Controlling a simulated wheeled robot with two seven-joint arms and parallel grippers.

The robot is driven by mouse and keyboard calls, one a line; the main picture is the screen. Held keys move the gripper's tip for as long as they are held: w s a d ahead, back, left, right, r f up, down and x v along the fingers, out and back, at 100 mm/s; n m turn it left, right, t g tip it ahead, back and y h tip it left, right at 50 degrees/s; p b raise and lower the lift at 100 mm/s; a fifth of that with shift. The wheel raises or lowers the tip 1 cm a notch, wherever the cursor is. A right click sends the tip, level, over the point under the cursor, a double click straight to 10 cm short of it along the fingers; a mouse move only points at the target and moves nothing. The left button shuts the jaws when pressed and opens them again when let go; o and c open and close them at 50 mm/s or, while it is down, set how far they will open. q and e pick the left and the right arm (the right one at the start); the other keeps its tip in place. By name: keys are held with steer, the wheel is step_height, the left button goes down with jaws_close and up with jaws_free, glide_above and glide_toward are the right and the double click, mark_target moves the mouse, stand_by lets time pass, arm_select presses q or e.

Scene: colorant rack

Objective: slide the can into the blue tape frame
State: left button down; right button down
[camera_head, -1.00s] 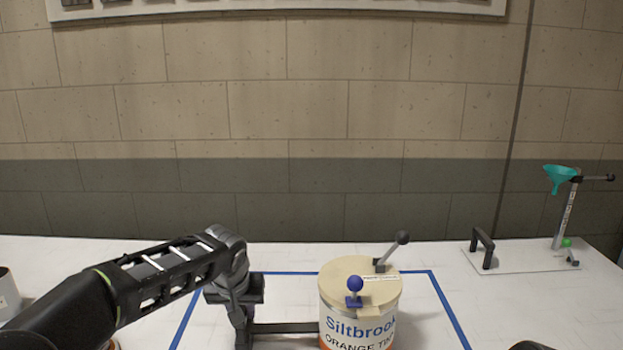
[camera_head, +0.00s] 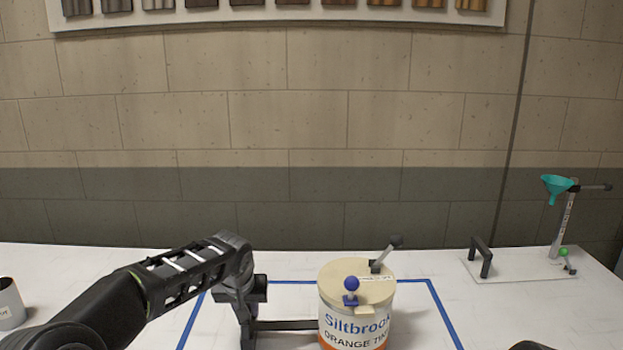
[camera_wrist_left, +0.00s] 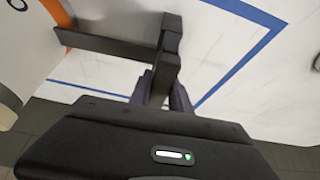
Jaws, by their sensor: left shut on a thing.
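The can (camera_head: 356,290) is a cream tub labelled "Siltbrook" and orange tint, upright on the white table. Its lid carries a blue knob and a grey lever. The blue tape frame (camera_head: 438,304) lies around and behind it; its near side is out of view. My left gripper (camera_head: 250,292) stands left of the can, shut on a dark bar tool (camera_head: 285,325). The tool's flat arm reaches right to the can's side. In the left wrist view, the tool (camera_wrist_left: 110,45) sits between the fingers (camera_wrist_left: 162,90), its arm end at the can (camera_wrist_left: 25,40).
A white plate with a black handle (camera_head: 482,257) and a stand with a teal funnel (camera_head: 557,187) are at the back right. A white mug (camera_head: 10,304) is at the left edge. A wall rack of colour samples (camera_head: 280,15) hangs above.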

arm_select(q)
steer(key=shift+w+r+p, duration=0.15)
steer(key=shift+w+p, duration=0.3)
steer(key=shift+p, duration=0.1)
steer(key=w+p, duration=0.6)
stand_by(0.5)
steer(key=c, duration=1.1)
jaws_free()
steer(key=shift+b+v, duration=0.95)
steer(key=shift+v, duration=2.85)
